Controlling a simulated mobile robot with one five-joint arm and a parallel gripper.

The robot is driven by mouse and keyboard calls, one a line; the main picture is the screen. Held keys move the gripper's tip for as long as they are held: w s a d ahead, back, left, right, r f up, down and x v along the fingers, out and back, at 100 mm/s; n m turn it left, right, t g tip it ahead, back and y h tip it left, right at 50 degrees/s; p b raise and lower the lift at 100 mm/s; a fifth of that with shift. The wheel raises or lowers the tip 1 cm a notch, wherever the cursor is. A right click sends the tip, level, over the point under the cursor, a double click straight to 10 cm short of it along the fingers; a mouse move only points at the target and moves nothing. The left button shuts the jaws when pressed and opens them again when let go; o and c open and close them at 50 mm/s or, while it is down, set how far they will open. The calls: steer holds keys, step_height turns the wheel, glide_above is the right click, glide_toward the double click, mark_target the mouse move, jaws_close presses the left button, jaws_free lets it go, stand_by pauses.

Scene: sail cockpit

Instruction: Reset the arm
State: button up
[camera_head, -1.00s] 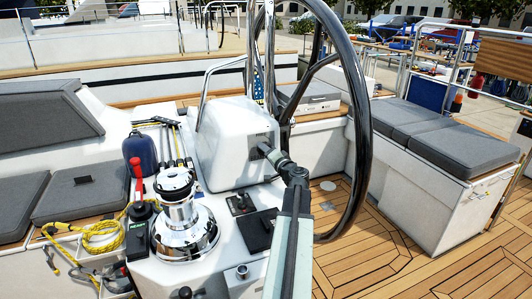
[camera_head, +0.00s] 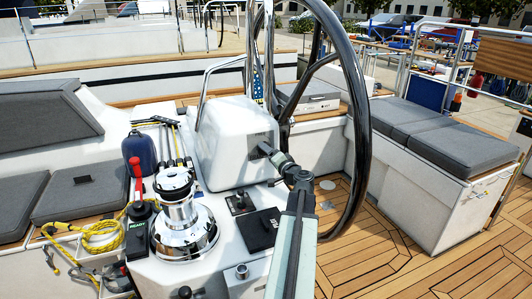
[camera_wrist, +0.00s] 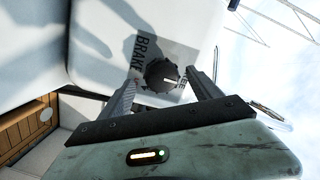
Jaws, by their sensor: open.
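My gripper (camera_wrist: 162,77) is open in the wrist view, with one finger on either side of a round black knob (camera_wrist: 162,74). The knob is hidden behind my gripper there.
A chrome winch (camera_head: 180,225), a red-handled lever (camera_head: 137,178) and a black panel (camera_head: 262,230) stand close left of my arm. Yellow rope (camera_head: 103,235) lies further left. Grey-cushioned benches (camera_head: 465,150) flank the open teak deck (camera_head: 380,255).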

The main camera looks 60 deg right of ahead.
steer(key=v, duration=0.5)
